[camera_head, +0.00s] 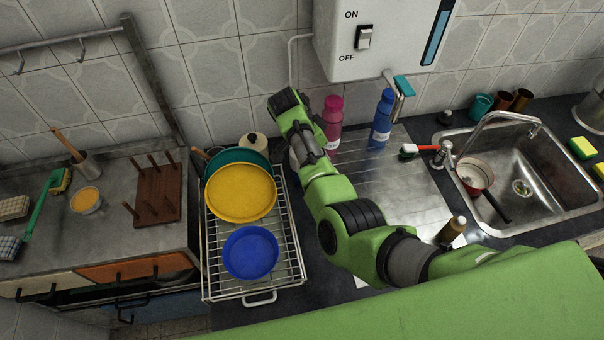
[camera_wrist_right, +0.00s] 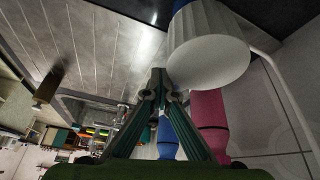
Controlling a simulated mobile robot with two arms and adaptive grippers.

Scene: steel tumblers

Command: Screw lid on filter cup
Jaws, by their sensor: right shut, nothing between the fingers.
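In the wrist view, a white ribbed lid (camera_wrist_right: 205,55) with a smooth round face is close to the camera. A blue part, apparently the filter cup (camera_wrist_right: 181,4), shows at its far end, cut off by the frame. I cannot tell how tightly they are joined. My right gripper (camera_wrist_right: 157,76) is shut and empty, its fingertips together beside the lid's rim. I cannot tell whether they touch it. In the head view my right arm hides most of this spot; only a pale sliver (camera_head: 294,158) shows left of it. My left gripper is not in view.
A pink bottle (camera_head: 332,122) and a blue bottle (camera_head: 381,118) stand close behind, by the wall. The steel drainboard (camera_head: 400,190) is largely clear.

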